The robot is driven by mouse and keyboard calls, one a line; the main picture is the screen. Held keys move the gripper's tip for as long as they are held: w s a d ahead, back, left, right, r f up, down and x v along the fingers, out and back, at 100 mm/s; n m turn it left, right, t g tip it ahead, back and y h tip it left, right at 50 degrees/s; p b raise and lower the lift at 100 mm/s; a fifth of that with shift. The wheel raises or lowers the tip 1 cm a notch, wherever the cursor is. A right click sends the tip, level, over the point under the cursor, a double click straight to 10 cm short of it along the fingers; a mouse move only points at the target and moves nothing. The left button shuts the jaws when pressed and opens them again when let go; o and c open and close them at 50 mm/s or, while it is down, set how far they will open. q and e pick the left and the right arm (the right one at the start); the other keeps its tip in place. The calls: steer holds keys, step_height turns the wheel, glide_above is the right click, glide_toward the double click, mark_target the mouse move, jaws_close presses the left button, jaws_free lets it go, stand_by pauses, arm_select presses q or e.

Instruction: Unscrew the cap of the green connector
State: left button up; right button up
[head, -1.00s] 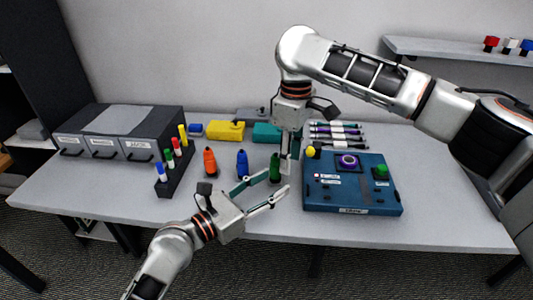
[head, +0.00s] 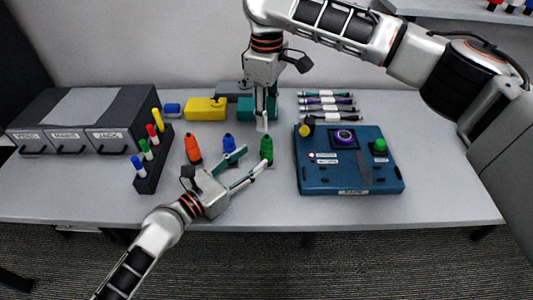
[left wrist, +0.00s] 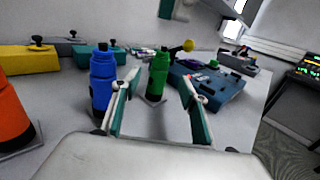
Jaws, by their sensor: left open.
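The green connector (head: 266,150) stands upright on the table, left of the blue box. It also shows in the left wrist view (left wrist: 157,78), with a narrower top part. My left gripper (head: 255,157) is open and empty, just left of the connector. In the left wrist view its two fingers (left wrist: 160,92) frame the connector, which stands ahead of them; no contact is visible. My right gripper (head: 265,122) points down just above the connector, its fingers seen nearly edge-on. Whether they are apart or hold anything cannot be told.
The blue connector (head: 229,145) stands close to the left gripper's upper finger; the orange connector (head: 193,149) is further left. The blue box (head: 345,178) stands close on the right. A yellow box (head: 206,108) is behind.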

mark_target(262, 154)
arm_select(q)
steer(key=shift+f, duration=0.65)
steer(key=shift+w+d+f, duration=0.15)
steer(key=shift+w+f, duration=0.05)
steer(key=shift+f, duration=0.05)
steer(key=x, duration=0.7)
steer(key=shift+w, duration=0.1)
jaws_close()
